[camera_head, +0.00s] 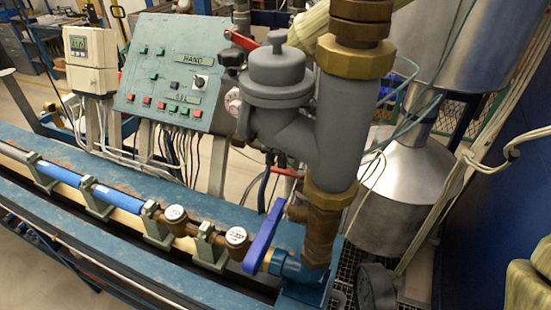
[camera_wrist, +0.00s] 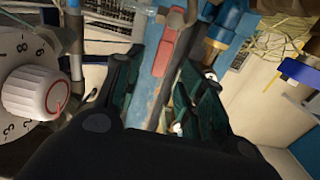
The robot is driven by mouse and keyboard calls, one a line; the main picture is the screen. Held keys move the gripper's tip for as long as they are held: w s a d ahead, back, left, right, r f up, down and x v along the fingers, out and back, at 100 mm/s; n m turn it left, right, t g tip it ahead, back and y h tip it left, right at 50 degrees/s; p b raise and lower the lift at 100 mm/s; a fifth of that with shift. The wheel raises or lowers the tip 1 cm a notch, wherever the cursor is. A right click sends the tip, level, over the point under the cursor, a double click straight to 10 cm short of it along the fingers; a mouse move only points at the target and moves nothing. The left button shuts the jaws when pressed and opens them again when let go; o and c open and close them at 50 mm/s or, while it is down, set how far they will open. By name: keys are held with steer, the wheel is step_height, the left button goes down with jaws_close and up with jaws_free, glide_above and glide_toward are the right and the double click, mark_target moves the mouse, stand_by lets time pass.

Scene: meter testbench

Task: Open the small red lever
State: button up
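A red lever (camera_wrist: 165,52) shows in the wrist view, beyond my fingertips and roughly between them. My gripper (camera_wrist: 158,78) is open, with its two dark green fingers apart and nothing visibly held. Whether a finger touches the lever I cannot tell. In the head view a small red lever (camera_head: 287,172) shows low behind the grey meter body, partly hidden. Another red handle (camera_head: 241,40) shows higher up, left of the grey cap. I cannot tell for certain which of these the wrist view shows. My gripper is not visible in the head view.
The grey meter (camera_head: 330,125) and brass pipe fittings (camera_head: 355,60) crowd the middle. A blue lever (camera_head: 263,238) stands in front. A control panel (camera_head: 165,75) is behind left. A white knob (camera_wrist: 35,93) on a dial is close left of my gripper.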

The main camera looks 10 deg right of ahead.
mark_target(289, 173)
steer(key=f, duration=0.3)
steer(key=shift+s+d+p, duration=0.1)
steer(key=shift+d+p, duration=0.1)
steer(key=shift+p, duration=0.15)
steer(key=shift+a+f, duration=0.1)
steer(key=shift+f, duration=0.35)
